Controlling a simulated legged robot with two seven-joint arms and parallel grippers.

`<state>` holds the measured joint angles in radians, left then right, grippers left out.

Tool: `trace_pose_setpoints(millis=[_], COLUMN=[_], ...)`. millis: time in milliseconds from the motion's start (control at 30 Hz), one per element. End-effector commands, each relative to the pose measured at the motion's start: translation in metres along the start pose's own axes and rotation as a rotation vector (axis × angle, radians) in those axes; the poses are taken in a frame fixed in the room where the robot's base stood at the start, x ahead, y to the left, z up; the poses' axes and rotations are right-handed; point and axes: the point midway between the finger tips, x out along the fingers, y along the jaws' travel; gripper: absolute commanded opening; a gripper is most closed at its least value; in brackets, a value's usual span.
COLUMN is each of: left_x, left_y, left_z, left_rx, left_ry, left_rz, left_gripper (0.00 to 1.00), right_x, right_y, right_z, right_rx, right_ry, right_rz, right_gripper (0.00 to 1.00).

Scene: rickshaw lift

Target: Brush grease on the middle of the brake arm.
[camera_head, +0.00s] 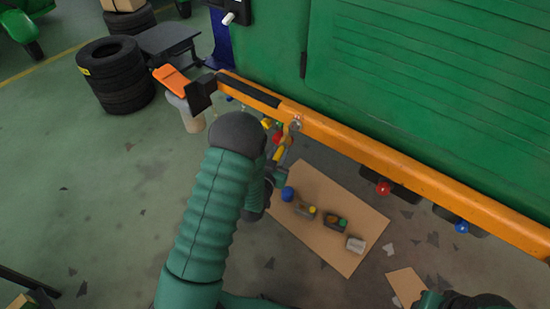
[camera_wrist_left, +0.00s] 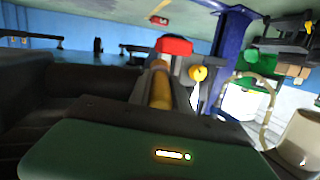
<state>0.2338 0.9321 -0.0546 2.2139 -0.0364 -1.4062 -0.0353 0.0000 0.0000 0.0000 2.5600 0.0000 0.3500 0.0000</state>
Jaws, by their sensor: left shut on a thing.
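A long orange beam (camera_head: 370,151) runs diagonally along the green body; I cannot tell which part is the brake arm. My left gripper (camera_head: 272,182) is below the beam, partly hidden by my forearm. It is shut on a yellow-handled tool (camera_head: 281,153), seemingly the brush, pointing up toward the beam. In the left wrist view the tool (camera_wrist_left: 160,85) rises from the jaws, with a red part (camera_wrist_left: 174,46) at or behind its far end. I cannot tell whether its tip touches the beam. The right jaws are not visible; only a dark arm part shows at bottom right.
A cardboard sheet (camera_head: 311,246) on the floor holds a blue round item (camera_head: 288,193) and small containers (camera_head: 335,221). Red (camera_head: 383,188) and blue (camera_head: 461,227) knobs sit under the beam. Stacked tires (camera_head: 115,75) stand at left. The left floor is mostly clear.

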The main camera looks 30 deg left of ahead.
Motion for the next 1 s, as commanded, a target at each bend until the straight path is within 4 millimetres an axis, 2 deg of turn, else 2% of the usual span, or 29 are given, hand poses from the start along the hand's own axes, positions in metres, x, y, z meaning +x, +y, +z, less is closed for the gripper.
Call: trace_pose_setpoints(millis=[533,1000], left_x=[0.0012,0.0098], left_y=[0.0005,0.0032], left_z=[-0.0005,-0.0019], left_rx=[0.0,0.0], left_ry=[0.0,0.0], left_rz=[0.0,0.0], left_gripper=[0.0,0.0], right_x=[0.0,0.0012], right_y=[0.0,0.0], right_z=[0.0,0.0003], right_rx=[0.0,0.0], right_ry=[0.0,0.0], right_rz=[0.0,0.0], right_gripper=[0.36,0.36])
